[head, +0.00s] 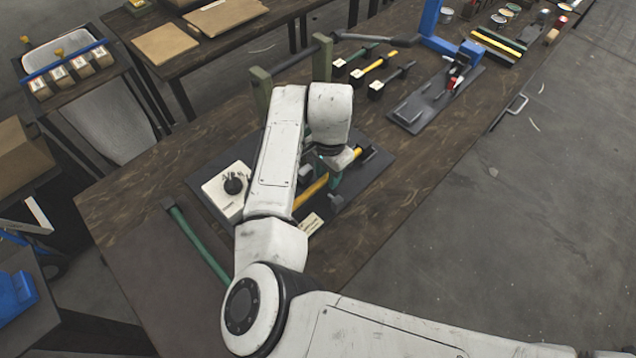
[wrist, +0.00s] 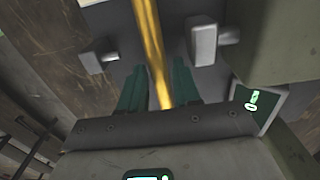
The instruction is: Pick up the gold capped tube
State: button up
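A gold tube (wrist: 150,40) runs lengthwise through the wrist view, from the top edge down between my fingers. My gripper (wrist: 159,68) has its two dark green fingers apart, one on each side of the tube, with a narrow gap showing. In the head view, a yellow-gold bar (head: 311,190) lies slantwise over a dark base plate, partly hidden behind my arm. My gripper is mostly hidden there by my wrist. The tube's caps cannot be made out clearly in the wrist view.
Grey blocks (wrist: 204,44) and (wrist: 97,56) flank the tube. A white dial box (head: 229,189) sits left of my arm. Several hammer-like tools (head: 374,65) and a blue press (head: 431,22) stand farther along the bench. The floor on the right is clear.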

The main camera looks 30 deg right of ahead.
grip_shut()
jog(key=shift+r, duration=0.15)
dwell(0.4)
